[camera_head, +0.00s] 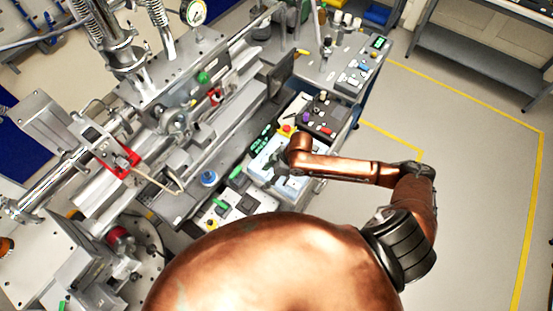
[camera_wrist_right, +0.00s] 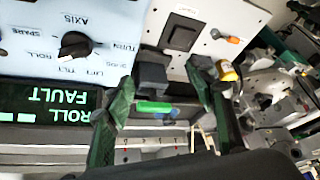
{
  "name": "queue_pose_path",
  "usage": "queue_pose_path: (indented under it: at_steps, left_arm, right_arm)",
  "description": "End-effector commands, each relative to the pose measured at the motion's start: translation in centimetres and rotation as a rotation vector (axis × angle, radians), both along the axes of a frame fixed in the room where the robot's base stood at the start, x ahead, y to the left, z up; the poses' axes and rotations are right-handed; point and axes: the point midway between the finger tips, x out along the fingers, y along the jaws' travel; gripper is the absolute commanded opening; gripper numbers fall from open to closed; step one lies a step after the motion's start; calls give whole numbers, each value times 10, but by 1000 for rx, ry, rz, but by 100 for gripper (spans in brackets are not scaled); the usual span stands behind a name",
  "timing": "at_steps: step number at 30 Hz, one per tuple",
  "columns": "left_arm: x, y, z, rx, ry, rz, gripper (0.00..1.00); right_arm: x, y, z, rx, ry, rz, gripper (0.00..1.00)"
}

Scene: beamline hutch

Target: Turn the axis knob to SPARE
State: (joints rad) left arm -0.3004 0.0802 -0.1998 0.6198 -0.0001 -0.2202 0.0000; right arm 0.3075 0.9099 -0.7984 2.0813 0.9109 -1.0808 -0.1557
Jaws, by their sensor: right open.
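The axis knob (camera_wrist_right: 75,45) is a round black knob on a light blue panel (camera_wrist_right: 110,18), upside down in the wrist view. SPARE, ROLL, TILT, LIFT, SLIDE and TURN are printed around it. The display (camera_wrist_right: 40,103) beside the panel reads ROLL FAULT in green. My right gripper (camera_wrist_right: 160,75) is open and empty, its fingers off to the right of the knob and not around it. In the head view my right gripper (camera_head: 282,181) is over the light blue panel (camera_head: 264,158); I cannot make out the knob there. My left gripper is not in view.
A dark box (camera_head: 322,114) with knobs stands beside the panel. Rails and instruments fill the left; open floor (camera_head: 465,150) lies right.

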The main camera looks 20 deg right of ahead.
Motion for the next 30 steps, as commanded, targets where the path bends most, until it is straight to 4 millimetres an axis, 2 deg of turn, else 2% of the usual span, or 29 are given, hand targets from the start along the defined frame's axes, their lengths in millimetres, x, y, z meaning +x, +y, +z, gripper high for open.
queue_pose_path:
  at_steps: [1,6,9,12,17,24,30]
  left_arm:
    - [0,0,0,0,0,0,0]
    - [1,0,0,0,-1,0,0]
    - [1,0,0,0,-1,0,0]
    - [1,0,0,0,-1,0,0]
    - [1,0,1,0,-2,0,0]
    - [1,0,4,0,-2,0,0]
    - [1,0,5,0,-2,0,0]
  right_arm:
    - [15,-20,4,-29,0,8,51]
    - [43,-69,16,-65,21,-10,51]
    - [53,-89,24,-74,25,-30,51]
    - [59,-100,27,-77,28,-45,51]
    - [63,-99,17,-75,30,-50,51]
    - [69,-86,-18,-75,30,-49,51]
    - [74,-79,-38,-76,28,-49,51]
